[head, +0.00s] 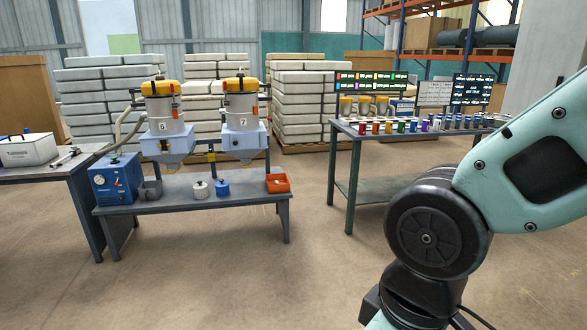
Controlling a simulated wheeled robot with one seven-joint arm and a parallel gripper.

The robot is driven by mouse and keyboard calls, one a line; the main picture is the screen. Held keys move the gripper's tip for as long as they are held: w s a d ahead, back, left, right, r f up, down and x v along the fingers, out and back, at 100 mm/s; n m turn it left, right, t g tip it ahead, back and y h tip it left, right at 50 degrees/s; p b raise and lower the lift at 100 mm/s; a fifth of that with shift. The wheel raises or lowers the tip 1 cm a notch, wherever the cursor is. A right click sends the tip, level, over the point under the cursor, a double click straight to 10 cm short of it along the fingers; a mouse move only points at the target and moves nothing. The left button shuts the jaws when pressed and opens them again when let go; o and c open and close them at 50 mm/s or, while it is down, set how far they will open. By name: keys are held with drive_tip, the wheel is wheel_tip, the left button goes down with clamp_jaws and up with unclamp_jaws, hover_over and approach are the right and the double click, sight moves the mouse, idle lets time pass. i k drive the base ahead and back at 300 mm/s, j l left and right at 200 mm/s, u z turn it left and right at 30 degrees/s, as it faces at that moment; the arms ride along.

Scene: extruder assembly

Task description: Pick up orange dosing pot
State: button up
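Small coloured pots stand in a row on the dark table at the right. One that looks orange (376,128) is near the left end of that row, beside a red one (362,128). The pots are small in the head view, so their exact shades are hard to tell. My arm's links fill the right side of the view, nearer than the table. My gripper is out of the picture.
A low bench (240,198) at the left carries two hoppers, a blue box (113,182), small pots and an orange-red bin (277,184). The pot table (365,178) has display boards behind it. Bare floor (300,270) lies in front.

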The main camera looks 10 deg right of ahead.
sight(376, 126)
drive_tip(key=i+l+z, duration=0.3)
drive_tip(key=i, duration=0.6)
drive_tip(key=i+z, duration=0.35)
drive_tip(key=i, duration=0.6)
drive_tip(key=i+u, duration=0.1)
drive_tip(key=i, duration=1)
drive_tip(key=i+l, duration=0.25)
drive_tip(key=i, duration=0.8)
drive_tip(key=i+l+u, duration=0.1)
drive_tip(key=i+u, duration=0.2)
drive_tip(key=i, duration=0.2)
drive_tip(key=i+l+u, duration=0.3)
drive_tip(key=i, duration=0.25)
drive_tip(key=j, duration=0.1)
